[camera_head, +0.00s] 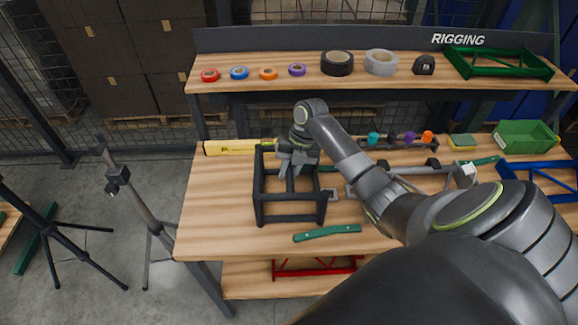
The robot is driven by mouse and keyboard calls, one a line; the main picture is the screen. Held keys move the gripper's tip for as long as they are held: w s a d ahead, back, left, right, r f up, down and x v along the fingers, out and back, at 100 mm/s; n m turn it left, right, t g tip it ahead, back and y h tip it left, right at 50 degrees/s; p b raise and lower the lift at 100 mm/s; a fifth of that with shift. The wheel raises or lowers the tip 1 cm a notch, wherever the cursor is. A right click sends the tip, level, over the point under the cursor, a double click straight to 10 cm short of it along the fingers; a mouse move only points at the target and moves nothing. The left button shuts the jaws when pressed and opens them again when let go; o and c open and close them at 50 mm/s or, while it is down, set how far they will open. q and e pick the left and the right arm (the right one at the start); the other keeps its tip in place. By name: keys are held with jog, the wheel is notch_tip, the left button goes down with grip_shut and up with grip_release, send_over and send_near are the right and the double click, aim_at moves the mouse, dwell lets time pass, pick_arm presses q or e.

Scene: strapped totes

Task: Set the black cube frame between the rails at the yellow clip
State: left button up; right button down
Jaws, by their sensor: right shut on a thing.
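The black cube frame (290,219) is an open cage of dark bars at the left part of the workbench, upright. My right gripper (291,170) reaches down at its top and is shut on it, with the fingers partly hiding its back bars. Whether the frame rests on the bench or hangs just above it, I cannot tell. A grey metal rail (408,169) runs behind my right arm, which hides part of it. I cannot make out the yellow clip for certain. My left gripper is not in view.
A yellow level-like bar (236,148) lies behind the frame to the left. A green strip (327,232) lies in front. A green bin (525,136) and blue frame (540,170) stand at right. Tape rolls line the upper shelf (225,84). The bench's front left is clear.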

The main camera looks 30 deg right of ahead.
jog(key=shift+r, duration=0.1)
jog(key=c, duration=1.6)
grip_release()
jog(key=o, duration=0.3)
jog(key=shift+s, duration=0.1)
jog(key=shift+d+r, duration=0.15)
jog(key=shift+r, duration=0.2)
jog(key=b+v, duration=0.3)
jog(key=v, duration=0.8)
jog(key=shift+r, duration=0.15)
